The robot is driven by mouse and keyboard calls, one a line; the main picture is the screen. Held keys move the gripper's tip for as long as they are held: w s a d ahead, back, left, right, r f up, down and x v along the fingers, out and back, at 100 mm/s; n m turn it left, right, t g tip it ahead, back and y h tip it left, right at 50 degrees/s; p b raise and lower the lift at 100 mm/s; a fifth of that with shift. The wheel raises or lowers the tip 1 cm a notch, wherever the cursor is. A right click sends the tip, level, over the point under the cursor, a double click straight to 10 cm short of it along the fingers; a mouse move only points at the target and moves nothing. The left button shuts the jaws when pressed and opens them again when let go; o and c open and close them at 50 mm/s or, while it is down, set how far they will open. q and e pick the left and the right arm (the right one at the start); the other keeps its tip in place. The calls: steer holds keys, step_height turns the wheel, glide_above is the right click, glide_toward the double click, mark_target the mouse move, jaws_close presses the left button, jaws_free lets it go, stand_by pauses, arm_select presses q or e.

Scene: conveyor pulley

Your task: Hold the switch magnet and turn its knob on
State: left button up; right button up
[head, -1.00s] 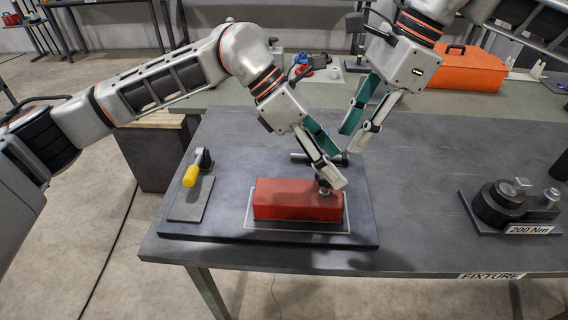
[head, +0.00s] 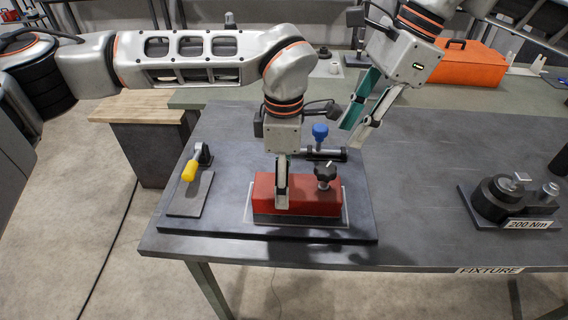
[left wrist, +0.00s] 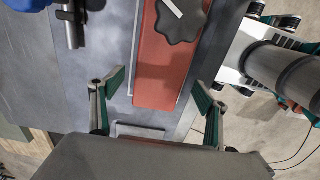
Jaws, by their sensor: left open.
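The switch magnet is a red block (head: 308,203) lying on the dark plate, with a black lobed knob (head: 325,173) on top near its right end. The knob bears a white pointer mark and also shows in the left wrist view (left wrist: 181,18). My left gripper (head: 281,203) points down at the left part of the block. In the left wrist view its open fingers (left wrist: 154,88) are apart on either side of the block's line, with nothing between them gripped. My right gripper (head: 352,137) is open and empty, behind and right of the knob.
A dark rod clamp with a blue knob (head: 320,131) stands just behind the block. A yellow-handled toggle clamp (head: 191,170) is at the plate's left. A 200 Nm fixture (head: 507,199) stands at the right. The table between is clear. An orange toolbox (head: 470,64) lies behind.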

arm_select(q)
steer(key=shift+f, duration=1.45)
steer(key=c, duration=1.9)
steer(key=o, duration=1)
steer(key=shift+o, duration=0.2)
steer(key=c, duration=0.3)
steer(key=o, duration=0.4)
steer(key=c, duration=0.9)
